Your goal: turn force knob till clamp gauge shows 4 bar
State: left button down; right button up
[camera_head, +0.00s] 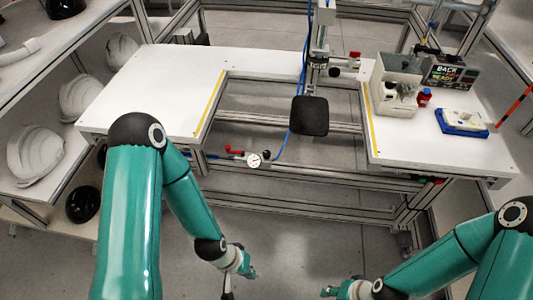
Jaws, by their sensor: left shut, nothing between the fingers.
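A small round white-faced gauge (254,160) sits on the lower frame bar between the two table halves, with a red lever (233,150) beside it on the left. Its reading is too small to make out. I cannot tell which part is the force knob. A dark square pad (309,115) hangs on a post above the gap. My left gripper (229,293) points down at the bottom middle, below and apart from the gauge; it is shut and empty. My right gripper (326,292) is at the bottom edge, partly cut off, apart from everything.
White helmet shells (36,153) stand on shelves at the left. The right table top holds a grey box (396,85), a dark display unit (448,72) and a blue tray (462,123). The left table top (155,90) is clear. A blue hose runs to the gauge.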

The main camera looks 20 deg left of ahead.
aim_at(266, 154)
jog(key=z, duration=0.45)
jog(key=k, duration=0.85)
jog(key=u, duration=0.7)
jog(key=i, duration=1)
